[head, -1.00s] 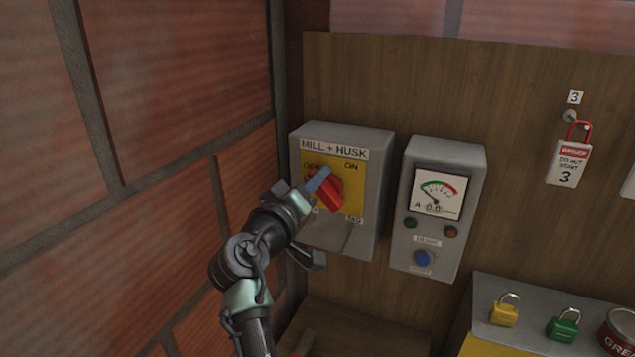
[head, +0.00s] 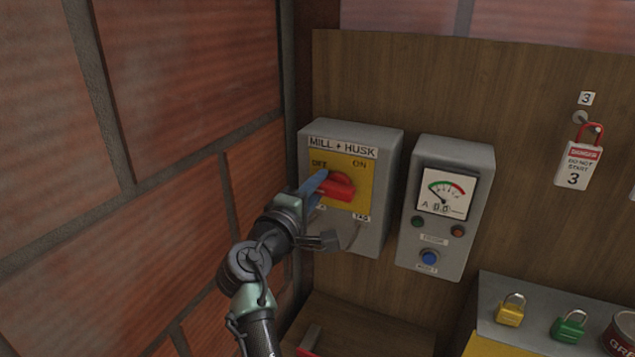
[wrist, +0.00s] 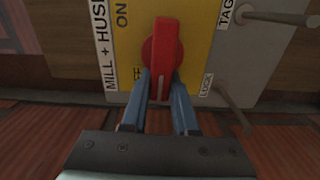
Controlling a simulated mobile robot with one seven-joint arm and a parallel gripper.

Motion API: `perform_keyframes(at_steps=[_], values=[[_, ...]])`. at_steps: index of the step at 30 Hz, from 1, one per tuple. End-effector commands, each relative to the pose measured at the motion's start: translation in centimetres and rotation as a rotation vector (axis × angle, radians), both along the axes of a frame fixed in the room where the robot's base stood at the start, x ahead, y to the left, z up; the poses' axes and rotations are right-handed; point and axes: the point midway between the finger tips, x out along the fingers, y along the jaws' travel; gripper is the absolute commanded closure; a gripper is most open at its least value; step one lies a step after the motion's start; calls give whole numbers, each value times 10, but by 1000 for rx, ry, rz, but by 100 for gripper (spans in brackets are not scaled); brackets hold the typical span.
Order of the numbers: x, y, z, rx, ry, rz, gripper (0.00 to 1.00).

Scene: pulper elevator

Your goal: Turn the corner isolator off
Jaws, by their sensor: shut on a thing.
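The corner isolator is a grey box (head: 388,160) labelled MILL + HUSK with a yellow plate and a red rotary handle (head: 337,187). The handle lies nearly level in the head view, with its left end below the OFF mark and ON at the upper right. My gripper (head: 318,183) reaches in from the lower left, its blue fingers at the handle's left end. In the wrist view the gripper (wrist: 161,86) is shut on the red handle (wrist: 162,55), one finger on each side. The fingers partly hide the OFF label.
A brick wall (head: 190,100) stands close at the left of my arm. A grey meter box (head: 455,150) is just right of the isolator. Yellow (head: 510,310) and green (head: 569,327) padlocks sit at lower right. A red lockout tag (head: 583,165) hangs on the board.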

Motion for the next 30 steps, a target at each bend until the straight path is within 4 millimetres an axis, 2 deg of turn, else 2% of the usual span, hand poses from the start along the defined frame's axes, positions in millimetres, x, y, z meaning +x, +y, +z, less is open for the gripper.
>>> perform_keyframes(at_steps=[1, 19, 20, 24, 30], values=[[-1, -6, -8, -7, 20, -15, 100], [-1, -7, -8, -44, 34, -16, 100], [-1, -7, -8, -44, 34, -16, 69], [-1, -7, -7, -42, 31, -17, 44], [-1, -5, -4, -43, 25, -12, 43]])
